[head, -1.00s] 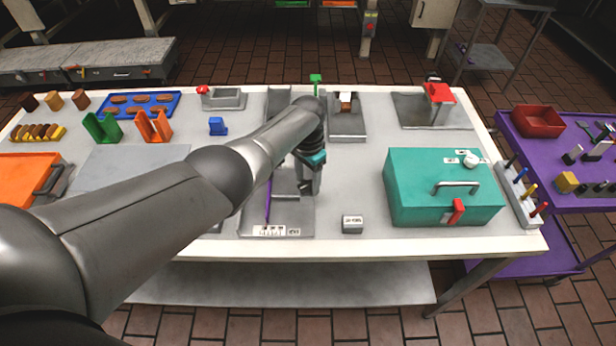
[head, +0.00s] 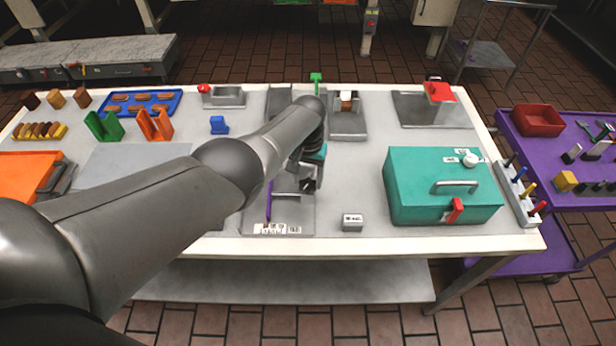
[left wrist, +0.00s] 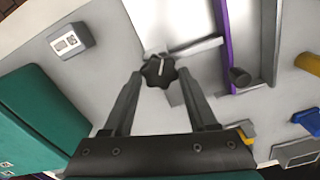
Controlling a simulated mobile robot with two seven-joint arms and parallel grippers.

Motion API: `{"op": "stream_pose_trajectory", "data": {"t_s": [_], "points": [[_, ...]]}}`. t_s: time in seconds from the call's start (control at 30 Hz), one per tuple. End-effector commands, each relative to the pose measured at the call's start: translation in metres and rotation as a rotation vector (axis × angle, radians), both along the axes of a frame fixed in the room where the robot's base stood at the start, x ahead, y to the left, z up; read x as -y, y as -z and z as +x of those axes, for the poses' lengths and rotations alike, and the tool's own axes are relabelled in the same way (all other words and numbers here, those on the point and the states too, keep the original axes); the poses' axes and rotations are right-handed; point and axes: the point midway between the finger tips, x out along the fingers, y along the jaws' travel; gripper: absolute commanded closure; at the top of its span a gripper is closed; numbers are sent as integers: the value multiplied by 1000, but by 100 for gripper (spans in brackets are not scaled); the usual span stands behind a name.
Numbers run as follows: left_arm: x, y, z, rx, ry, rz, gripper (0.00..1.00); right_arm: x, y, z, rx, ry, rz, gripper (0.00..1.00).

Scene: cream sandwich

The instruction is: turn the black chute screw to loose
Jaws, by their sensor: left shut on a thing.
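The black chute screw (left wrist: 158,70) is a lobed knob with a pale line on its top, in the middle of the left wrist view. My left gripper (left wrist: 159,73) has one finger on each side of it and is shut on it. In the head view the left gripper (head: 309,184) points down over the right part of a grey chute plate (head: 290,212) with a purple strip (head: 269,203). My arm hides part of this plate. A second, smaller dark knob (left wrist: 240,76) stands beside the purple strip in the left wrist view. My right gripper is not in view.
A small white labelled block (head: 352,222) stands right of the chute plate. A teal box (head: 440,190) with a handle stands further right. A blue holder (head: 218,125) and orange holder (head: 154,125) are at left. The white table (head: 365,175) is bare between plate and box.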

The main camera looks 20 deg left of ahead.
Motion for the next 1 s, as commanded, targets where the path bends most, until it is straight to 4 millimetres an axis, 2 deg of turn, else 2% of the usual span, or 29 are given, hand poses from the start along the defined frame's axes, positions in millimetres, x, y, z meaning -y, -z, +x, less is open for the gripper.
{"op": "stream_pose_trajectory", "data": {"t_s": [0.33,0.37,0.6,0.87,1.0], "points": [[0,-1,1,0,-1,1,97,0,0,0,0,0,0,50],[0,-1,1,0,-1,1,38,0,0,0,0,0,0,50],[0,-1,0,0,0,0,12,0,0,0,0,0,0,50],[0,-1,0,0,0,0,12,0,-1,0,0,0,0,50],[0,-9,0,1,0,0,12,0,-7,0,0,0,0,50]]}}
